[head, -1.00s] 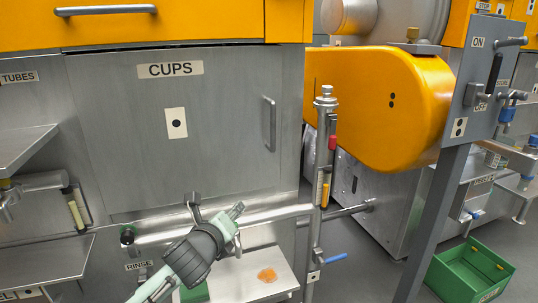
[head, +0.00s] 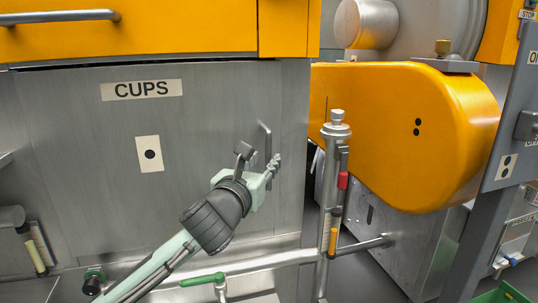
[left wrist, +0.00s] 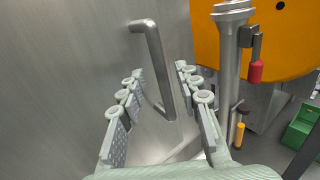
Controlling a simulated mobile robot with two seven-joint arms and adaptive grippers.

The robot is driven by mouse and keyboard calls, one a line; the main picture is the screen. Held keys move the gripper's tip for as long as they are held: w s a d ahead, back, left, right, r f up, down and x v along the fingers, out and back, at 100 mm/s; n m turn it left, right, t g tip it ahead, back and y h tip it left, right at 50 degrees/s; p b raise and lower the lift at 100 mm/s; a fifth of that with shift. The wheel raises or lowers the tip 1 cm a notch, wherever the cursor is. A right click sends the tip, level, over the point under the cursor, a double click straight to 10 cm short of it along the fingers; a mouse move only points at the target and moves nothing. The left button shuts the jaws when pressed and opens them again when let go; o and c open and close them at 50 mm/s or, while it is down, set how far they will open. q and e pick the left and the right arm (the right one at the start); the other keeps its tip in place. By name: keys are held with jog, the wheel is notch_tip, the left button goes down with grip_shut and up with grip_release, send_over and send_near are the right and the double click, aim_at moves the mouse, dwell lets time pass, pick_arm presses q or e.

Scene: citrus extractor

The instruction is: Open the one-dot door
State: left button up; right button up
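The one-dot door (head: 75,190) is a flat grey metal panel marked CUPS, with a white one-dot label (head: 149,154). It looks closed. Its upright bar handle (head: 266,138) is near its right edge and also shows in the left wrist view (left wrist: 153,60). My left gripper (head: 273,165) is at the lower part of the handle. In the left wrist view my left gripper (left wrist: 159,70) is open, and the handle appears between its two fingers, with a gap on both sides. I cannot tell how deep the handle sits between them. My right gripper is not in view.
A steel post (head: 328,190) with red and yellow parts stands just right of the door. A horizontal pipe (head: 260,262) runs below the door. An orange two-dot housing (head: 420,120) is further right. An orange panel (head: 150,32) is above the door.

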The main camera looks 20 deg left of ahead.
aim_at(267, 157)
pick_arm(q)
jog(key=shift+w, duration=1.8)
grip_shut()
